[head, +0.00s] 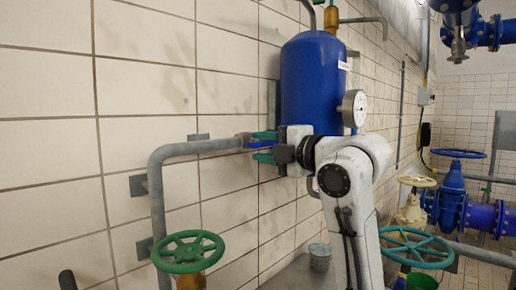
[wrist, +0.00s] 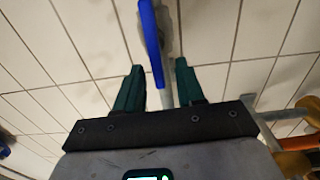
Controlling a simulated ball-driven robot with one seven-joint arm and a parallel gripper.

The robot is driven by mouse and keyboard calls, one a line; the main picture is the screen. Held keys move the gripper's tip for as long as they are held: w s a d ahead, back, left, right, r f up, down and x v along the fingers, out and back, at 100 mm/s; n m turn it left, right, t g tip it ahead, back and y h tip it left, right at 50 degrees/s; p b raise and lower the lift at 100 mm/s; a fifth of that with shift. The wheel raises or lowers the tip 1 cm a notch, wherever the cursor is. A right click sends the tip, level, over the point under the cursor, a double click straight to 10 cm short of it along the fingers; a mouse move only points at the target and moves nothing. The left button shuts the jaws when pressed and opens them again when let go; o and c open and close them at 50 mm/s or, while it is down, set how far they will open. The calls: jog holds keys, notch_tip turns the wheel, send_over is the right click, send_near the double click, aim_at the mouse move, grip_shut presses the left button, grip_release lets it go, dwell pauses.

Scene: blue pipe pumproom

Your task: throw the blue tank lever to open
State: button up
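The blue tank (head: 312,82) stands against the tiled wall in the head view, with a round gauge at its right. The blue lever (head: 259,143) shows as a short blue strip at the pipe left of the tank. My gripper (head: 264,146) is there, with one teal finger above the lever and one below. In the wrist view the blue lever (wrist: 151,40) runs down from the top edge into the gap between the fingertips of my gripper (wrist: 158,72). The fingers are open, with gaps seen on both sides of the lever. The lever's mount is partly hidden by my gripper.
A grey pipe (head: 158,185) bends down left of the gripper. A green handwheel (head: 188,251) stands low in front, and a teal handwheel (head: 416,247) at the lower right. The wall is close behind the gripper.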

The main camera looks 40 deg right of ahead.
jog(key=s, duration=0.8)
jog(key=shift+s+d+b, duration=0.15)
jog(key=shift+s+b, duration=0.2)
jog(key=shift+b, duration=0.1)
